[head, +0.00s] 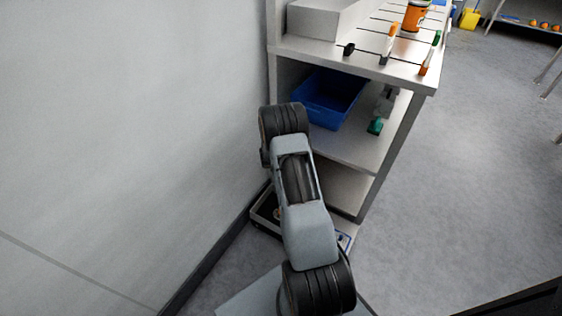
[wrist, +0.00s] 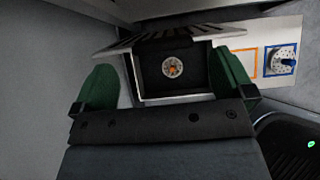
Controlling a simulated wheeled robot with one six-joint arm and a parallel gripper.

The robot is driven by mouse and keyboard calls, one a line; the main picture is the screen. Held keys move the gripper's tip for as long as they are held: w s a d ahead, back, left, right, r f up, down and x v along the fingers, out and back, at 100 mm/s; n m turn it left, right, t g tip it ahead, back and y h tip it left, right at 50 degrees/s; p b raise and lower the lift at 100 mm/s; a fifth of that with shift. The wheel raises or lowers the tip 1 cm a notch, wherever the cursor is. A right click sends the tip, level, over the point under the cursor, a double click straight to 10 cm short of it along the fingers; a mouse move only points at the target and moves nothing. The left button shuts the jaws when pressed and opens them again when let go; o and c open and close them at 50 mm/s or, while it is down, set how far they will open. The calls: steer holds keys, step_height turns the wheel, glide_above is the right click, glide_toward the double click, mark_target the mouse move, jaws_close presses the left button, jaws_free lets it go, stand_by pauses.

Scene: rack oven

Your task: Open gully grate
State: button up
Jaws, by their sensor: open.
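The gully (wrist: 150,83) is a dark square box with a pale metal rim, seen in the wrist view. A round metallic fitting with an orange centre (wrist: 172,67) shows inside it. The slatted grate (wrist: 150,41) stands tilted up at the far side of the opening, which is uncovered. My gripper (wrist: 166,76) is open, with its green fingers on either side of the gully in the picture; I see nothing between them and cannot tell whether they touch anything. In the head view, part of the gully (head: 268,212) shows on the floor, and my arm hides the gripper.
Right of the gully lies a pale board with an orange outlined square (wrist: 246,62) and a perforated round strainer (wrist: 282,60) in a blue outline. A shelf unit (head: 345,150) holding a blue bin (head: 330,112) stands close by. A wall (head: 130,130) is at left; open floor lies right.

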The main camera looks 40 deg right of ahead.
steer(key=shift+p+v, duration=0.55)
steer(key=shift+v, duration=2.2)
steer(key=s+a+r+m+p, duration=0.25)
steer(key=r+m+p, duration=0.2)
steer(key=r, duration=0.65)
steer(key=s+a+r+m+p, duration=0.2)
steer(key=a+r+m+p, duration=0.25)
steer(key=r, duration=0.65)
steer(key=s+a+r+m+p, duration=0.25)
steer(key=r+p, duration=0.25)
steer(key=r, duration=0.6)
steer(key=s+a+r+m+y+p, duration=0.3)
steer(key=s+a+r+m+p, duration=0.2)
steer(key=r, duration=0.5)
steer(key=s+a+r+m+y+p, duration=0.3)
steer(key=s+a+r+m+p, duration=0.3)
steer(key=s+a+r, duration=0.3)
steer(key=shift+s+a+r+t+y+p, duration=0.15)
steer(key=shift+a+r+t+y+p, duration=0.2)
steer(key=shift+a+r+p, duration=0.3)
steer(key=shift+d+r, duration=0.1)
steer(key=shift+d, duration=0.05)
steer(key=shift+c, duration=0.4)
